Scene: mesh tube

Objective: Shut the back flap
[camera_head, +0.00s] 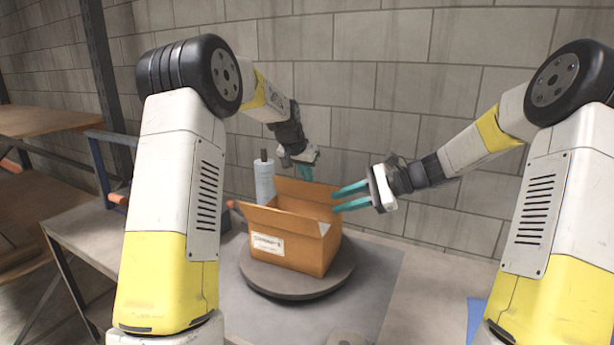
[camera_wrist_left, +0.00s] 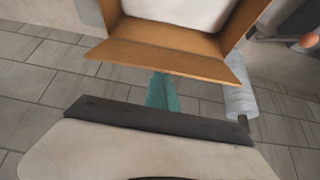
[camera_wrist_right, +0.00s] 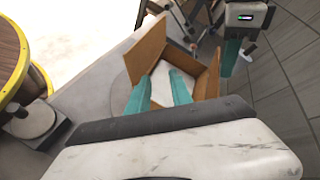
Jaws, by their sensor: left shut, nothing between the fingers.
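An open brown cardboard box (camera_head: 285,243) stands on a round dark turntable (camera_head: 290,285). Its back flap (camera_head: 308,190) stands raised at the rear edge, and it also shows in the left wrist view (camera_wrist_left: 155,60). My left gripper (camera_head: 306,173) is shut and empty, just behind the back flap. In the left wrist view its teal fingers (camera_wrist_left: 161,90) are together at the flap's outer edge; contact cannot be told. My right gripper (camera_head: 336,200) is open and empty at the box's right side. A white item (camera_wrist_left: 185,12) lies inside the box.
A pale blue bottle-like roll (camera_head: 264,182) with a dark top stands behind the box at left. A grey block wall (camera_head: 400,90) closes the rear. A wooden table (camera_head: 50,120) is at far left. The grey surface in front of the turntable looks mostly clear.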

